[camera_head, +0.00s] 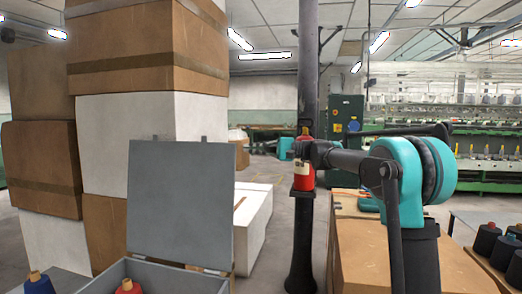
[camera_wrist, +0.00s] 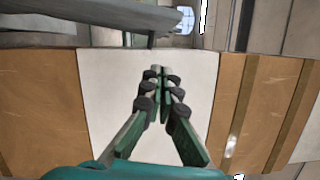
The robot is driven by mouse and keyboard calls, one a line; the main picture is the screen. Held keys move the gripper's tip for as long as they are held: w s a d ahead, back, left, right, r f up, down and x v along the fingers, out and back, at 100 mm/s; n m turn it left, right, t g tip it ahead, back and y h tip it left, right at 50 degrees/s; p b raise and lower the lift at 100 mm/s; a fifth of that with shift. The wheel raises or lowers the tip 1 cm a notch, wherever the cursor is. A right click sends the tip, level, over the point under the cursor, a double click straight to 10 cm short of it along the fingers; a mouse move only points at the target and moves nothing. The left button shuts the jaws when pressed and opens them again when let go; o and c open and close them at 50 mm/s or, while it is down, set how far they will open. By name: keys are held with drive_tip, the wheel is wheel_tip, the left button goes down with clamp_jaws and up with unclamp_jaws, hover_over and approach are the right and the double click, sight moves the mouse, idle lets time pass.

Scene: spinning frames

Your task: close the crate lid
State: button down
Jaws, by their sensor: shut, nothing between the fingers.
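The grey crate (camera_head: 165,276) is at the bottom of the head view, cut off by the lower edge. Its flat grey lid (camera_head: 181,205) stands open, nearly upright, at the crate's far side. A red spool (camera_head: 127,287) shows at the crate's opening. My gripper (camera_wrist: 155,72) is shut and empty in the wrist view, its teal-green fingers together in front of stacked boxes. In the head view my arm is right of the lid, apart from it; the fingers cannot be made out there. A grey panel crosses the wrist view's upper left; I cannot tell whether it is the lid.
Tall stacked brown and white boxes (camera_head: 150,45) stand behind the lid. A dark pillar (camera_head: 302,235) rises right of the crate. A blue spool (camera_head: 38,283) is left of the crate. Dark spools (camera_head: 487,238) and a brown box (camera_head: 360,250) are at the right.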

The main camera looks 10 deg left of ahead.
drive_tip(key=shift+s+a+r, duration=0.2)
drive_tip(key=shift+s+a, duration=0.75)
drive_tip(key=shift+s, duration=0.2)
drive_tip(key=shift+s+a+r, duration=0.2)
drive_tip(key=shift+s+a, duration=0.7)
drive_tip(key=shift+s, duration=0.2)
